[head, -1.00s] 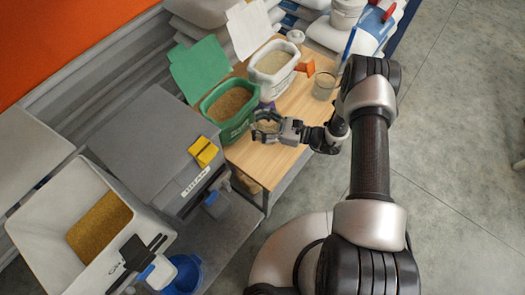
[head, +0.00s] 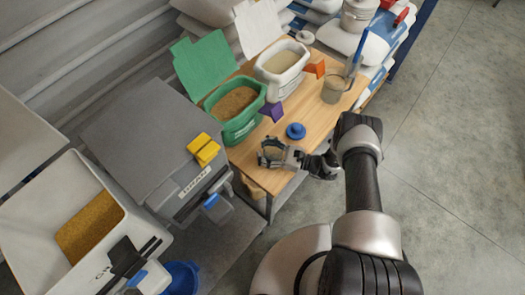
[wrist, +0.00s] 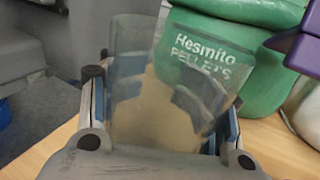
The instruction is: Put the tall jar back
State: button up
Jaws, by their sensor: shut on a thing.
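A clear jar (wrist: 160,110), part-filled with something pale beige, stands between my gripper's fingers in the wrist view; it leans slightly there. My gripper (head: 273,152) is shut on it at the near edge of the wooden table (head: 312,112). In the head view the fingers largely hide the jar, and I cannot tell whether its base touches the table. A second clear container (head: 334,90), with a blue-handled tool in it, stands at the table's far right. I cannot tell from its shape alone how the held jar compares in height.
A green pellet bin (head: 236,127) with its lid up stands left of my gripper, and a white bin (head: 281,84) behind. A blue round lid (head: 296,131), a purple scoop (head: 272,111) and an orange piece (head: 316,68) lie nearby. A grey hopper (head: 140,130) stands left.

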jog(key=shift+f, duration=0.2)
jog(key=o, duration=1.5)
jog(key=shift+r, duration=0.1)
